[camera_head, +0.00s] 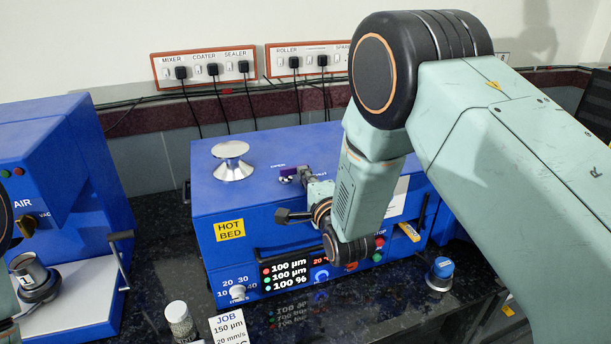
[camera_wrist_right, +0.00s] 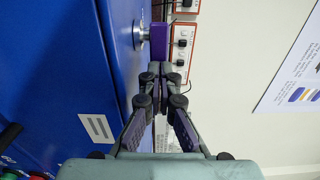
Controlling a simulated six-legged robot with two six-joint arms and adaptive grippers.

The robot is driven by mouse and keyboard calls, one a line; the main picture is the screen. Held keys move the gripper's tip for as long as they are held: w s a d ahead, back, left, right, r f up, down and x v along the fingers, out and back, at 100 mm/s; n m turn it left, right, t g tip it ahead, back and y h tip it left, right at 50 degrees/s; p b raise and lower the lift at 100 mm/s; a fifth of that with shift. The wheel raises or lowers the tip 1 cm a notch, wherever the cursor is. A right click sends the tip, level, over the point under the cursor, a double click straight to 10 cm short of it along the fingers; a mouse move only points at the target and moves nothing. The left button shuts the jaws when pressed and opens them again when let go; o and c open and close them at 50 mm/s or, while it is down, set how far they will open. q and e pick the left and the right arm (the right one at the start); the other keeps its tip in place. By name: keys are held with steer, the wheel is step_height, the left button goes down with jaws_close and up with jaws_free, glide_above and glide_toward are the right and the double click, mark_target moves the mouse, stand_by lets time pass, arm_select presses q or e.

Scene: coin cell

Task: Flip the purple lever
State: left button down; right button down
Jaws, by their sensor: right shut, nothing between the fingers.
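The purple lever (camera_head: 288,171) is on the top of the blue coater box (camera_head: 228,262), between the OPEN and SHUT labels, nearer OPEN. In the right wrist view it is a purple block (camera_wrist_right: 160,40) just beyond my fingertips. My right gripper (camera_head: 303,174) is shut with nothing between its fingers; its tips (camera_wrist_right: 160,72) are close to the lever. Whether they touch it, I cannot tell. My right arm hides part of the box's top and front. My left gripper is out of view.
A silver knob (camera_head: 233,160) stands on the box top, left of the lever. Another blue machine (camera_head: 60,180) is at the left. A vial (camera_head: 180,322) and a JOB card (camera_head: 229,325) are in front. Socket panels (camera_head: 205,67) line the wall.

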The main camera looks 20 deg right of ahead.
steer(key=shift+s+a+r, duration=0.1)
steer(key=shift+a+r, duration=0.05)
steer(key=shift+a, duration=0.1)
steer(key=shift+w+d, duration=0.25)
steer(key=shift+d, duration=0.1)
steer(key=shift+a+b, duration=0.1)
steer(key=shift+b, duration=0.25)
